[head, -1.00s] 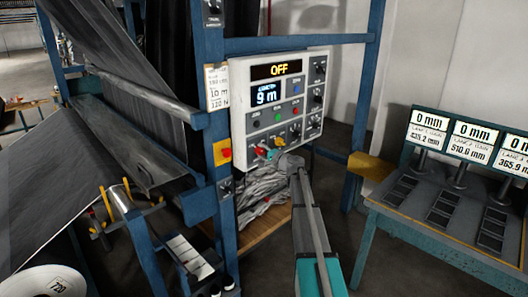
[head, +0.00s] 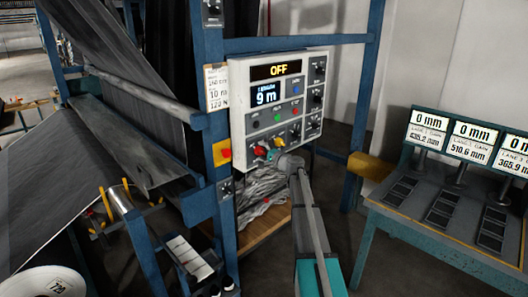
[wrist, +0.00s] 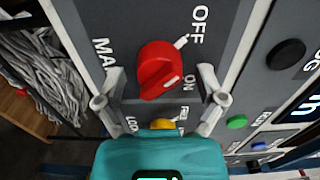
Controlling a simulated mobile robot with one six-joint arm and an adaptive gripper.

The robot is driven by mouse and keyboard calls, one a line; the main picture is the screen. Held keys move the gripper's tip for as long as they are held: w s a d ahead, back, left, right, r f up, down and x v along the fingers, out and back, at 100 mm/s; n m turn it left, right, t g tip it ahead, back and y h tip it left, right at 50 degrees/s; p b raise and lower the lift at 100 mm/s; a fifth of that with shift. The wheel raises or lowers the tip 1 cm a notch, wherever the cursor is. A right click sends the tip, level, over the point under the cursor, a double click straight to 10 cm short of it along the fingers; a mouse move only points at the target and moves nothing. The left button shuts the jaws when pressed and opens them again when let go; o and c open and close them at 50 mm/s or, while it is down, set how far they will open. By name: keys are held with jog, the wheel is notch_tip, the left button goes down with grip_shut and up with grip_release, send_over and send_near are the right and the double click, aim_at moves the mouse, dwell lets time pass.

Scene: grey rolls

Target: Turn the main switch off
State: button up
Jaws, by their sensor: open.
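The main switch is a red rotary knob (wrist: 158,66) on a grey panel, with OFF printed above right and ON below right. The white line on the knob points down right, toward ON. It also shows small in the head view (head: 260,150), low on the white control box (head: 238,110). My gripper (wrist: 159,84) is open, its two fingers apart on the left and right of the knob. I cannot tell whether they touch it. In the head view my gripper (head: 276,157) is at the box's lower edge.
A yellow knob (wrist: 163,124) sits just below the red one, near my fingers. A green button (wrist: 237,122) and a black knob (wrist: 286,54) are to the right. The box display (head: 278,69) reads OFF. A bench with gauges (head: 450,215) stands at right.

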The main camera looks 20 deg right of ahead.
jog(key=shift+s, duration=0.15)
jog(key=shift+s, duration=0.2)
jog(key=v, duration=1.1)
jog(key=shift+s+d, duration=0.15)
jog(key=shift+s, duration=0.05)
